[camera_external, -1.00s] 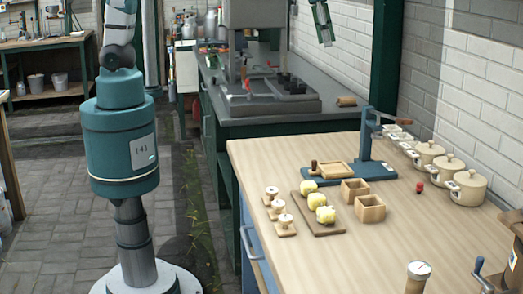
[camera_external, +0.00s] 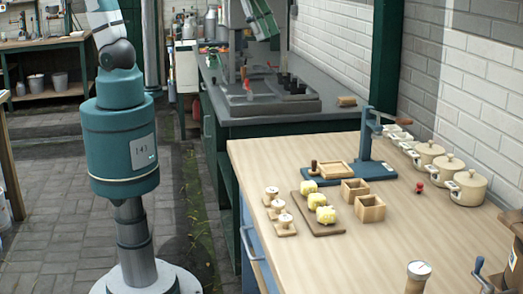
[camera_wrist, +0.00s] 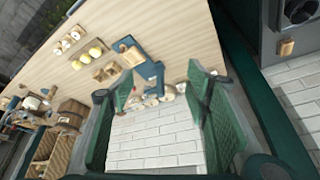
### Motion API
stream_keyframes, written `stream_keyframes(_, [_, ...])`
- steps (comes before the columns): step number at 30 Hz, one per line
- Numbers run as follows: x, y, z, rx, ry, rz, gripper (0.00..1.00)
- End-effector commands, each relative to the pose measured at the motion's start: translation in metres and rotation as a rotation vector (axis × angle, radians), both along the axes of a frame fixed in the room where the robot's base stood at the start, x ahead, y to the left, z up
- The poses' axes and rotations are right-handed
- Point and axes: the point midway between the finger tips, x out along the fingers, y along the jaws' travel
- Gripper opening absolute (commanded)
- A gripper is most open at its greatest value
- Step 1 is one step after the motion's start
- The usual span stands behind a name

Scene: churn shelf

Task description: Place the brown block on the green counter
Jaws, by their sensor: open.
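A small brown block (camera_external: 347,101) lies near the front right corner of the dark grey top of the counter with green sides (camera_external: 290,122). In the wrist view the block (camera_wrist: 286,47) shows at the upper right, on the dark counter top (camera_wrist: 268,22). My gripper (camera_wrist: 163,78) is open with nothing between its green fingers. It is tilted, and the white brick wall and the light wooden table show beyond it. The block is well to the right of the fingers in that view. In the external view only a green part of my gripper shows at the top edge, above the counter.
A press-like machine (camera_external: 262,90) stands on the grey counter, left of the block. The light wooden table (camera_external: 330,255) in front holds small wooden boxes (camera_external: 370,208), yellow pieces (camera_external: 326,214), a blue stand (camera_external: 366,150) and cream pots (camera_external: 467,188). A green post (camera_external: 385,60) stands right of the counter.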

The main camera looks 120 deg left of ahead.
Motion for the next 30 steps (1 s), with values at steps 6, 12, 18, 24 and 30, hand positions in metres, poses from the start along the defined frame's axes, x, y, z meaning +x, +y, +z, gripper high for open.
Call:
stream_keyframes(6, [-0.033,-0.045,-0.006,0.006,-0.044,-0.058,0.48])
stream_keyframes(12, [-0.062,-0.079,-0.015,0.009,-0.083,-0.11,0.48])
stream_keyframes(18, [-0.092,-0.11,-0.028,0.009,-0.123,-0.161,0.48])
stream_keyframes(24, [-0.117,-0.133,-0.041,0.008,-0.158,-0.205,0.48])
stream_keyframes(30, [-0.13,-0.145,-0.05,0.006,-0.179,-0.229,0.48])
